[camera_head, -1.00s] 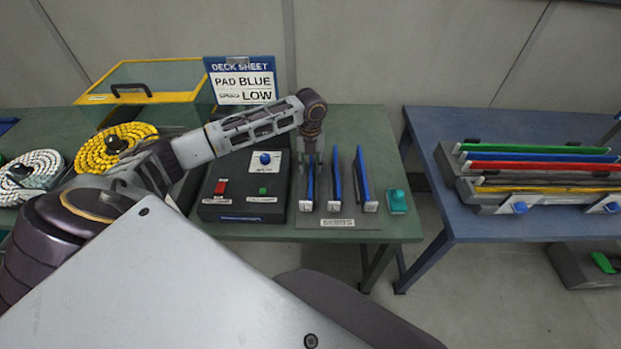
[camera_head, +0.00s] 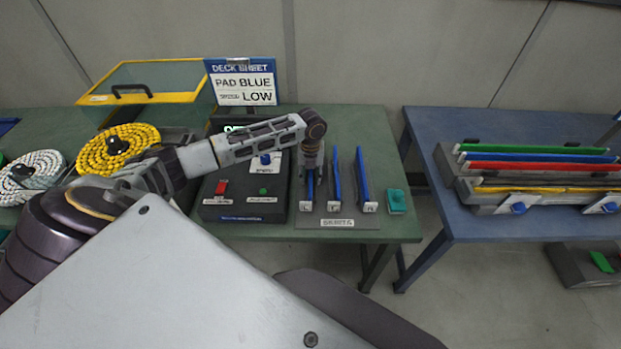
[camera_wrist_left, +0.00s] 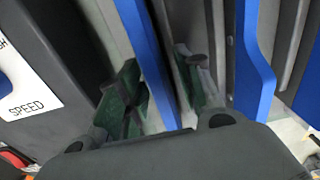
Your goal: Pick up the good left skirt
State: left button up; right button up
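Three thin blue skirts with white end tags stand in a row on a rack labelled SKIRTS (camera_head: 337,222): the leftmost skirt (camera_head: 309,186), the middle skirt (camera_head: 336,180) and the right skirt (camera_head: 364,182). The tag letters are too small to read surely. My left gripper (camera_head: 312,174) points down over the leftmost skirt and hides its upper part. In the left wrist view, its two green-padded fingers (camera_wrist_left: 160,95) stand apart on either side of that skirt (camera_wrist_left: 148,60), with gaps visible. The middle skirt (camera_wrist_left: 250,65) is to their right. My right gripper is out of view.
A dark control box (camera_head: 242,206) with red, green and blue controls stands close left of the rack. A teal block (camera_head: 397,201) is at the right. A sign (camera_head: 241,82) reads PAD BLUE, LOW. A blue table (camera_head: 430,150) with coloured strips stands further right.

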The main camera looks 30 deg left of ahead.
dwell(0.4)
pick_arm(q)
grip_shut()
